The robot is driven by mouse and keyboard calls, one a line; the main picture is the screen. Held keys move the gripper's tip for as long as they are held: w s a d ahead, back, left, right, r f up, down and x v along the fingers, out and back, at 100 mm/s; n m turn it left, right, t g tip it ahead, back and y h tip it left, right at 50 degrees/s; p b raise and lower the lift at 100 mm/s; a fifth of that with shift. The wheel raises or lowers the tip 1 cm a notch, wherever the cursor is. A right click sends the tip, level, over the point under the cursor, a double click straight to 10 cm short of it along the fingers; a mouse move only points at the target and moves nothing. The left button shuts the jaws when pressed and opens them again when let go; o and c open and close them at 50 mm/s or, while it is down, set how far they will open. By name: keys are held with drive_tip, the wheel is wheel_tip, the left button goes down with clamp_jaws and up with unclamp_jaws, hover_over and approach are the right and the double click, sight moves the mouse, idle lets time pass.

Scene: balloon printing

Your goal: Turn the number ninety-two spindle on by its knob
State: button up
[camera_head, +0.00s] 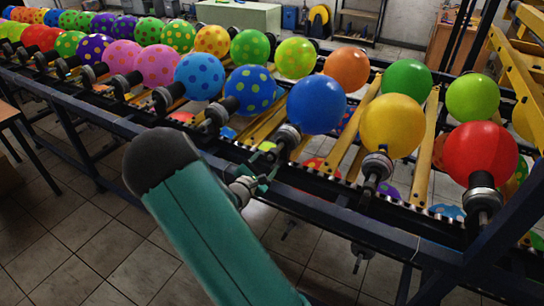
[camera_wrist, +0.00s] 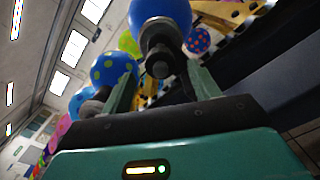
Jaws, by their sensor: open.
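A row of dark spindles with balloons runs along the printing machine; no numbers are readable, so I cannot tell which is ninety-two. My gripper (camera_head: 250,186) is open at the machine's near edge, in front of the spindle (camera_head: 287,137) bearing a plain blue balloon (camera_head: 316,104). In the wrist view, my gripper (camera_wrist: 162,76) has its two green fingers spread apart. A dark round knob (camera_wrist: 158,66) below the blue balloon (camera_wrist: 160,14) shows between them. I cannot tell whether the fingers touch it. In the head view the knob is mostly hidden by my gripper.
A spindle with a yellow balloon (camera_head: 391,123) stands to the right, and one with a spotted blue balloon (camera_head: 250,90) to the left. A dark blue rail (camera_head: 330,213) runs along the machine's front. Tiled floor (camera_head: 80,245) lies open before it.

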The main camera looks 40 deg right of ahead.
drive_tip(key=v, duration=0.7)
drive_tip(key=shift+a, duration=0.35)
drive_tip(key=shift+s, duration=0.1)
drive_tip(key=s+a+r+m+g+y, duration=0.5)
drive_tip(key=s+r+m+g+y, duration=0.2)
drive_tip(key=s+m, duration=0.45)
drive_tip(key=s+a+r+m+t+y, duration=0.1)
drive_tip(key=s+a+r+t+y, duration=0.1)
drive_tip(key=a, duration=0.4)
drive_tip(key=s+a+r+m+t+y, duration=0.1)
drive_tip(key=s+a+r+t+y, duration=0.1)
drive_tip(key=s+a+r+y, duration=0.1)
drive_tip(key=s+a+r+m+t+y, duration=0.1)
drive_tip(key=a+r+y, duration=0.4)
drive_tip(key=a, duration=0.5)
drive_tip(key=s+r+t, duration=0.1)
drive_tip(key=s, duration=0.1)
drive_tip(key=shift+s+r+m, duration=0.25)
drive_tip(key=shift+r+m, duration=0.1)
drive_tip(key=c, duration=0.5)
drive_tip(key=shift+d, duration=0.15)
drive_tip(key=shift+c, duration=0.2)
